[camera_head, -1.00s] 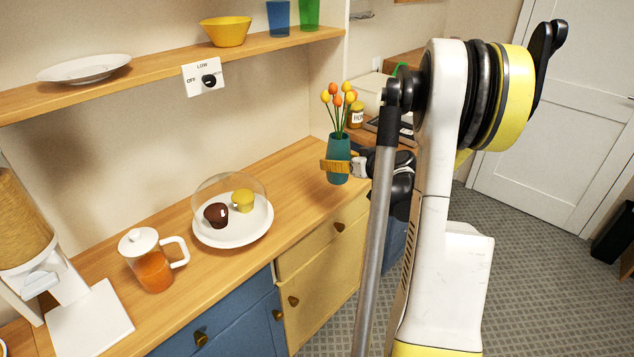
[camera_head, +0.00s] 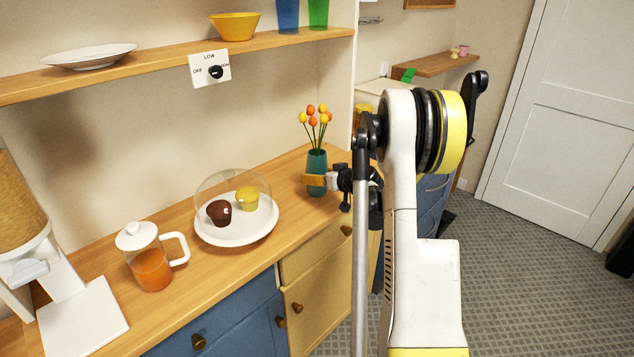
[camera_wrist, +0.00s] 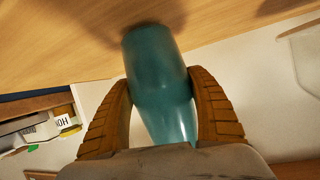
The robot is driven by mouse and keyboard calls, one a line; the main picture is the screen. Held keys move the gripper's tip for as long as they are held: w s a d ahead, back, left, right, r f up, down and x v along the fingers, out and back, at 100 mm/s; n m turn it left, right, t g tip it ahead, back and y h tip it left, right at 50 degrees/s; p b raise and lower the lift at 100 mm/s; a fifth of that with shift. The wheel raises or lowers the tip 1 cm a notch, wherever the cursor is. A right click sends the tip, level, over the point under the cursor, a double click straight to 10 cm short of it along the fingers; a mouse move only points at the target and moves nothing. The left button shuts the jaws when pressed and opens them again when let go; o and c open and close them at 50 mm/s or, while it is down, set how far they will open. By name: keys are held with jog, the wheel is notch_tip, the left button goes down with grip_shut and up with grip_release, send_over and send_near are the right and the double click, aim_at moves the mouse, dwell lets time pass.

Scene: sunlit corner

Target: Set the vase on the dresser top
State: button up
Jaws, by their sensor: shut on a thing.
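The teal vase (camera_head: 317,166) holds several orange and yellow flowers and stands upright at the right end of the wooden dresser top (camera_head: 272,240). My gripper (camera_head: 312,181) is shut on it from the right. In the wrist view the vase (camera_wrist: 158,85) lies between the two brown fingers of my gripper (camera_wrist: 163,110), and its base meets or nearly meets the wood surface (camera_wrist: 60,40). I cannot tell for sure whether it touches.
A white plate (camera_head: 238,236) with two muffins under a clear dome stands left of the vase. A pitcher of orange drink (camera_head: 151,265) is farther left. A shelf (camera_head: 150,72) runs above. The wood between plate and vase is clear.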

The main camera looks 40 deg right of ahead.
jog(key=shift+f, duration=0.3)
jog(key=shift+f, duration=0.2)
jog(key=o, duration=1.4)
jog(key=shift+o, duration=0.2)
jog(key=shift+r, duration=0.15)
